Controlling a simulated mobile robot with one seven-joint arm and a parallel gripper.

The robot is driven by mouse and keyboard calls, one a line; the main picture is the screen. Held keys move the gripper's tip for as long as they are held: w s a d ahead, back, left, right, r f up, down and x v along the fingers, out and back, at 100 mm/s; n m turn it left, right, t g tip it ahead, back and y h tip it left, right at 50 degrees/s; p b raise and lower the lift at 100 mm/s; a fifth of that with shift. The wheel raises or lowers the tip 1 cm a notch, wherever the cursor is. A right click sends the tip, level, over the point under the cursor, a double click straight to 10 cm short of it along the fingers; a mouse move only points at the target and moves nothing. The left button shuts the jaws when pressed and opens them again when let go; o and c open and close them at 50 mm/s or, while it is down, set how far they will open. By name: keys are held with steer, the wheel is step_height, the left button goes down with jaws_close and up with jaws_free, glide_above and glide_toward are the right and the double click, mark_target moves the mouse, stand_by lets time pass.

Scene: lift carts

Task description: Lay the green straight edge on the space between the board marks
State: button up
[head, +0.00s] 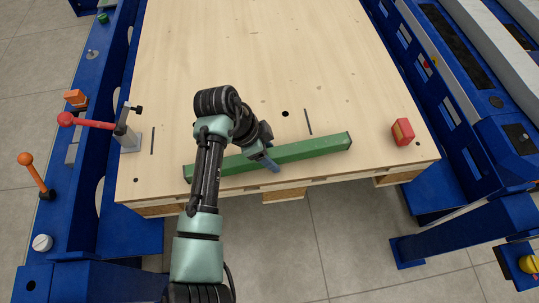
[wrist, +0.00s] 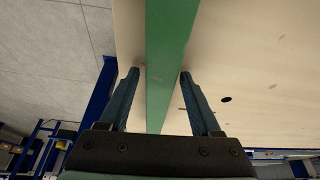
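The green straight edge (head: 310,148) is a long bar lying on the wooden board (head: 270,50) along its near edge, slightly tilted in the head view. Two dark board marks show: the left mark (head: 152,141) and the right mark (head: 308,121). The bar's right end reaches past the right mark, and the bar lies nearer the front edge than the marks. My gripper (head: 269,162) is over the middle of the bar. In the wrist view my gripper (wrist: 157,75) is open, with one finger on each side of the straight edge (wrist: 168,60) and gaps visible.
A red block (head: 402,132) sits at the board's right front. A red-handled clamp (head: 90,122) stands at the left edge. Blue lift cart frames (head: 440,70) flank the board. The board behind my arm is clear, with a few dark holes.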

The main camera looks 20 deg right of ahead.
jaws_close()
steer(key=shift+r, duration=0.1)
